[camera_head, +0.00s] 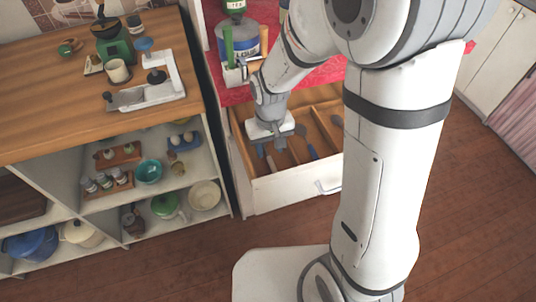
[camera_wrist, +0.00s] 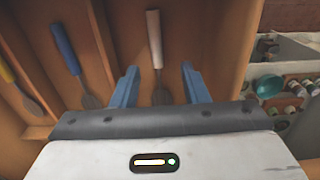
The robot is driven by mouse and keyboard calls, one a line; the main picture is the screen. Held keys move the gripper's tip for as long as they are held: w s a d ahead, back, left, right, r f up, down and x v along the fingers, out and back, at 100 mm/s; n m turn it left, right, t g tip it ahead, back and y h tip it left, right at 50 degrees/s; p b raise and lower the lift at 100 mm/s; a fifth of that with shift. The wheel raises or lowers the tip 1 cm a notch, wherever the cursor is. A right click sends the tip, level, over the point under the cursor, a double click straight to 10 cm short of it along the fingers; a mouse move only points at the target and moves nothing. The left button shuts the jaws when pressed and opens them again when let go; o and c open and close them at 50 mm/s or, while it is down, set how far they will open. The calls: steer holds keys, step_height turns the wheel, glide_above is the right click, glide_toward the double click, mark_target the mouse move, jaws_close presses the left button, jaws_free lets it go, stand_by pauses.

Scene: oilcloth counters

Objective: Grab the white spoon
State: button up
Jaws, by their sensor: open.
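The white spoon (camera_wrist: 154,40) lies in a compartment of the open wooden drawer, its pale handle pointing up in the wrist view and its dark bowl near my gripper. My gripper (camera_wrist: 160,82) is open and empty, with one blue finger on each side of the spoon's lower part as seen from the wrist. I cannot tell the height gap between the fingertips and the spoon. In the head view my gripper (camera_head: 270,140) is over the left part of the open drawer (camera_head: 290,188), and it hides much of that compartment.
A blue-handled utensil (camera_wrist: 65,48) lies in the neighbouring compartment, with a yellow-handled one (camera_wrist: 6,72) beyond it. A wooden divider (camera_wrist: 103,40) and the drawer's side wall (camera_wrist: 235,45) flank the spoon. A shelf unit (camera_head: 225,190) with bowls and pots stands left of the drawer.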

mark_target(272, 163)
steer(key=f, duration=0.5)
steer(key=shift+s+d+f, duration=0.3)
jaws_close()
